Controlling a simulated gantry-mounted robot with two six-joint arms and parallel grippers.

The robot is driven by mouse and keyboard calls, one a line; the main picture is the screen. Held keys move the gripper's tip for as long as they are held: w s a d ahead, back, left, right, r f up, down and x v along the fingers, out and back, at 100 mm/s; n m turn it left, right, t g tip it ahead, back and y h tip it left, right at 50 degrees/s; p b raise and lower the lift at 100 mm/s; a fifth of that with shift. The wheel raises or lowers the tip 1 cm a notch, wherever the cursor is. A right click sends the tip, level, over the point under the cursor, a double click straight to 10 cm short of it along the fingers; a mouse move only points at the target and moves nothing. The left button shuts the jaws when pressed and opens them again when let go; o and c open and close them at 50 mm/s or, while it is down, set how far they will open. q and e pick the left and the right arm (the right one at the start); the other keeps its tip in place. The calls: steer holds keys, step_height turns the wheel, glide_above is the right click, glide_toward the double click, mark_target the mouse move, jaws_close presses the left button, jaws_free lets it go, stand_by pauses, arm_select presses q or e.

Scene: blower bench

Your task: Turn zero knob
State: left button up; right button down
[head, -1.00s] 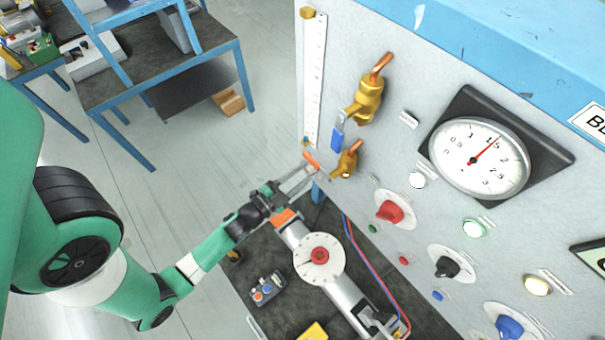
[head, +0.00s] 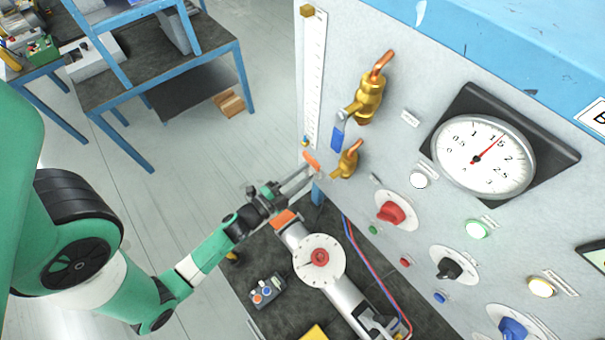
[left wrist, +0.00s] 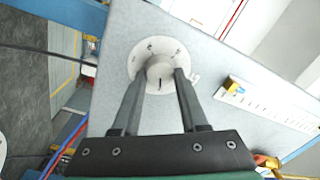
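The zero knob (left wrist: 159,75) is a pale grey knob with a dark mark, on a round white dial plate (left wrist: 172,47) fixed to the grey panel in the left wrist view. The two dark fingers of my left gripper (left wrist: 161,78) lie on either side of the knob, their tips close to its sides. I cannot tell whether they touch it. In the head view my left gripper (head: 309,173) reaches the panel's lower left edge, and the knob is not clearly visible there. My right gripper is not in view.
Two brass valves (head: 369,100) stand out from the panel beside my left gripper. A white scale (head: 315,80) runs above it. A round gauge (head: 484,155) and a red knob (head: 392,213) are farther right. A grey device with a white disc (head: 320,270) lies below my gripper.

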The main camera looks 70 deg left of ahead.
arm_select(q)
steer(key=o, duration=0.4)
steer(key=shift+o, duration=0.2)
steer(key=p+v, duration=0.1)
steer(key=v, duration=1)
steer(key=shift+s, duration=0.25)
steer(key=shift+d, duration=0.15)
